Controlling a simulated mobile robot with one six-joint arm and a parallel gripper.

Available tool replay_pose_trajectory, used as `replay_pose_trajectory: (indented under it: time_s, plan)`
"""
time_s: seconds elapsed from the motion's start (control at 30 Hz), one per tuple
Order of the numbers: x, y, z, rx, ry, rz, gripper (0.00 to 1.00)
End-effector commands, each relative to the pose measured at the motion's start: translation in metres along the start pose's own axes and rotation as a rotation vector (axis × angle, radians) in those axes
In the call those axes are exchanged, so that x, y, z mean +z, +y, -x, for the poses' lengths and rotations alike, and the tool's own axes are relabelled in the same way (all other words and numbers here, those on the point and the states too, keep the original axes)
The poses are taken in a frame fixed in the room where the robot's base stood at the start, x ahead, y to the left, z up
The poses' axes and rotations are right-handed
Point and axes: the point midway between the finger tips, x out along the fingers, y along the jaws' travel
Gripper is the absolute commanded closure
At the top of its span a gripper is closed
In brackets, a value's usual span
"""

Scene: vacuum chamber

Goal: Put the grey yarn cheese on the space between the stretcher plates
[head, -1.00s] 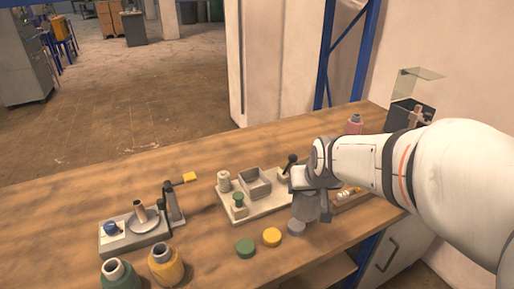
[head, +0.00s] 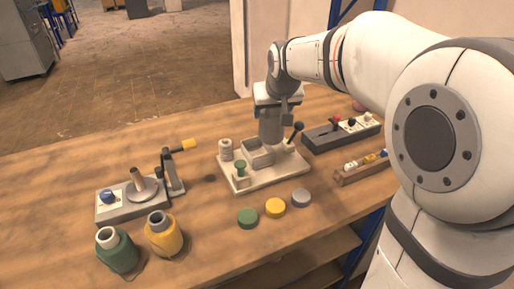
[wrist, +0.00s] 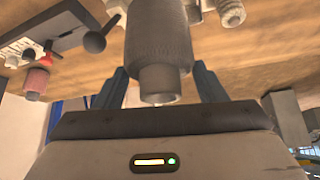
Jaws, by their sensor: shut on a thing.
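My gripper (head: 274,112) is shut on the grey yarn cheese (head: 271,131) and holds it upright above the back right of a cream-based fixture. In the wrist view the cheese (wrist: 160,42) sits between the two fingers, its narrow core end towards the palm. The fixture's cream base (head: 262,182) bears an open grey box (head: 257,158), a pale ribbed spool, a green spool and a black-knobbed lever (head: 297,128). I cannot tell for sure which parts are the stretcher plates. The cheese overlaps the box's back right corner in the head view; contact is unclear.
Green, yellow and grey discs (head: 301,197) lie in front of the fixture. Yellow (head: 164,238) and green (head: 119,254) yarn cheeses stand front left, near a grey spindle device (head: 130,208). A dark control box (head: 345,137) and wooden rack (head: 361,171) are to the right.

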Motion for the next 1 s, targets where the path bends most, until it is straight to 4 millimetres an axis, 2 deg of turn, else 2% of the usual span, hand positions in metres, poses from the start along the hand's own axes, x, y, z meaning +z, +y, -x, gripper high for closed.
replay_pose_trajectory:
  time_s: [0.03,0.1,0.23,0.5,1.0]
  plan:
    - [-0.011,-0.011,-0.008,-0.009,0.003,0.015,0.75]
    - [-0.022,-0.021,-0.011,-0.018,0.003,0.028,0.75]
    - [-0.031,-0.031,-0.017,-0.025,0.000,0.041,0.75]
    - [-0.007,-0.032,-0.055,-0.025,-0.003,0.042,0.75]
    - [0.019,-0.031,-0.097,-0.025,-0.001,0.041,0.75]
